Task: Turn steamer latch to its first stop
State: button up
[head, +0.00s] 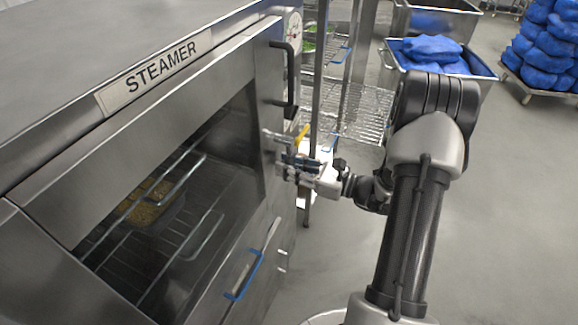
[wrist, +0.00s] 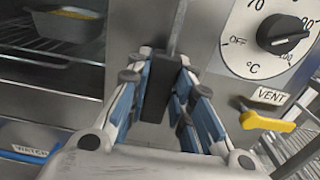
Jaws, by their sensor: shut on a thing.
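The steamer (head: 155,78) stands at the left in the head view, its door shut, with a dark window. My gripper (head: 290,160) is at the right edge of the door, low beside the window. In the wrist view my gripper (wrist: 165,80) has its blue-padded fingers on both sides of the latch's dark grip (wrist: 157,92), shut on it. A thin grey bar rises above the grip. In the head view the fingers mostly hide the latch, so its exact angle is hard to tell.
A temperature dial (wrist: 282,38) and a yellow vent lever (wrist: 267,122) sit close to the right of my gripper. A black handle (head: 289,80) is above it. A wire rack (head: 355,105) stands behind. A pan of grain (head: 148,205) shows through the window.

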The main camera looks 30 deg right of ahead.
grip_shut()
jog(key=shift+a, duration=0.1)
